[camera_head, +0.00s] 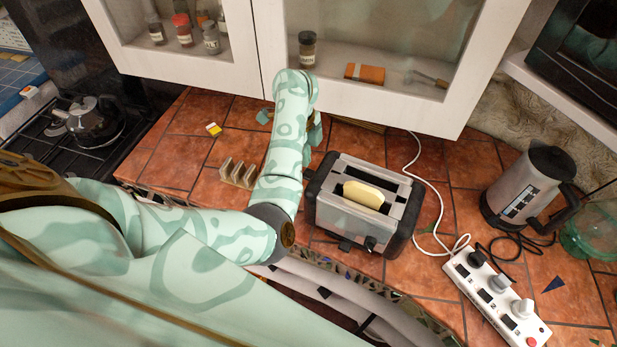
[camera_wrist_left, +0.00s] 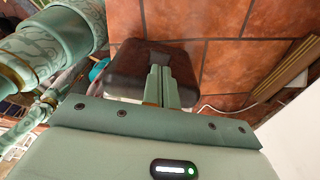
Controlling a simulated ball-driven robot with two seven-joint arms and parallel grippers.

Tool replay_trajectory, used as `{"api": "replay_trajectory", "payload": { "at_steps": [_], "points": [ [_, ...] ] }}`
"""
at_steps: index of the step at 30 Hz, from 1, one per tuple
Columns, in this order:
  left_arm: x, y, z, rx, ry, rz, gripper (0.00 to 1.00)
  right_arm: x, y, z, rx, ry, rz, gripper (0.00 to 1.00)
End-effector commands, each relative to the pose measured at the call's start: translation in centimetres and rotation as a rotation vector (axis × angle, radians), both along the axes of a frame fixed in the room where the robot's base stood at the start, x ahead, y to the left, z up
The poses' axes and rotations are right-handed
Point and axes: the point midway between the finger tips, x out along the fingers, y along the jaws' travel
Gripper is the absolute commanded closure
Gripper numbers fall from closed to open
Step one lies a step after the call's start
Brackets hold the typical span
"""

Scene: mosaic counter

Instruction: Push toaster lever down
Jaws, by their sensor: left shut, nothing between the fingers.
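The silver and black toaster (camera_head: 336,213) stands on the tiled counter with a slice of bread (camera_head: 363,194) showing in its near slot. Small dark parts are on its near lower side; I cannot tell which part is the lever. My left arm reaches over the counter just left of the toaster, and its wrist and forearm hide most of the left gripper in the head view. In the left wrist view, my left gripper (camera_wrist_left: 161,74) is shut and empty. Its fingers overlap the dark end of the toaster (camera_wrist_left: 130,62); contact is unclear. My right gripper is not in view.
A toast rack (camera_head: 237,174) stands left of my arm. A white cable runs right of the toaster to a power strip (camera_head: 497,298). A kettle (camera_head: 527,190) stands further right. Cabinets (camera_head: 398,110) hang close behind the arm.

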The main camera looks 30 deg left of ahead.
Motion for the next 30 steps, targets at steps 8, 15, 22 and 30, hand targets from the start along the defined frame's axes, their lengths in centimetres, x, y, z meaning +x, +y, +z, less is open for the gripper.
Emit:
{"api": "replay_trajectory", "payload": {
  "at_steps": [8,15,22,30],
  "points": [
    [0.0,-0.2,-2.9,0.001,0.001,0.0,1.0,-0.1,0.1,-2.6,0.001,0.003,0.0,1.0],
    [0.0,-0.3,-2.8,0.001,0.0,0.0,1.0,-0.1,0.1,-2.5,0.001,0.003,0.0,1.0],
    [0.0,-0.3,-3.4,0.001,0.0,0.0,1.0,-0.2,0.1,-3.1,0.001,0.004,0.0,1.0],
    [0.0,-0.3,-6.8,0.0,0.001,0.0,1.0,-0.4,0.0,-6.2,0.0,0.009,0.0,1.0]
  ]
}}
